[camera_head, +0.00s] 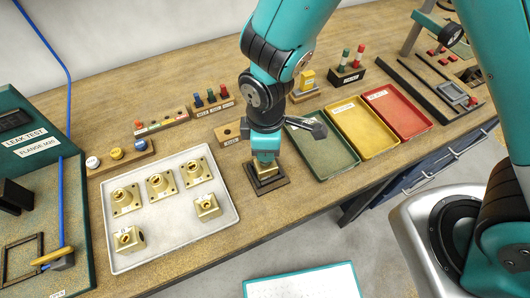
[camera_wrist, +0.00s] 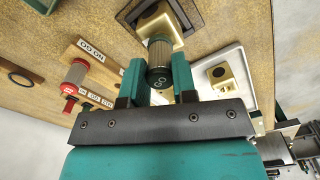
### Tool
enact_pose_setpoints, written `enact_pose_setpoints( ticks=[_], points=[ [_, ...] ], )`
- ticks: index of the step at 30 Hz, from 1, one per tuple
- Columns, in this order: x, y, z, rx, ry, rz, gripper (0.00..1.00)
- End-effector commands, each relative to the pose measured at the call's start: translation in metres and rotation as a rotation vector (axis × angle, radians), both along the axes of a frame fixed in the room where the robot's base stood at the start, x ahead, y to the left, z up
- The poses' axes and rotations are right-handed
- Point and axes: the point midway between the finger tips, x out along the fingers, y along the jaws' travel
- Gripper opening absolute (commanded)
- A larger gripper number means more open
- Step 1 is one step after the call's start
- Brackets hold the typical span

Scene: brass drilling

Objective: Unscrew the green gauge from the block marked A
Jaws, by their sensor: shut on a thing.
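The green gauge (camera_wrist: 160,72) is a short ribbed cylinder with a dark green marked end, between my gripper's fingers in the wrist view. My gripper (camera_wrist: 158,80) is shut on it. Its far end meets a brass block (camera_wrist: 153,22); I cannot tell how deep the thread sits. The block rests in a dark square fixture (camera_head: 267,186) on the bench. In the head view my gripper (camera_head: 265,155) points down right over the brass block (camera_head: 265,169) and hides the gauge. No letter A is readable on this block.
A white tray (camera_head: 225,226) with several brass parts lies left of the fixture. Green (camera_head: 336,165), yellow (camera_head: 374,152) and red (camera_head: 412,126) trays stand to the right. A small wooden holder (camera_head: 229,134) and racks with coloured pieces stand behind. A leak test panel (camera_head: 35,150) is far left.

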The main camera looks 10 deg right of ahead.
Motion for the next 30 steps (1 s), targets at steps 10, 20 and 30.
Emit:
enact_pose_setpoints(
  ticks=[10,20,30],
  points=[
    [0.0003,0.0001,0.0001,0.001,-0.001,-0.003,0.43],
    [-0.0005,-0.0001,0.0008,-0.001,0.000,-0.387,0.43],
    [-0.0011,0.0000,0.0007,0.001,0.000,-0.962,0.43]
  ],
)
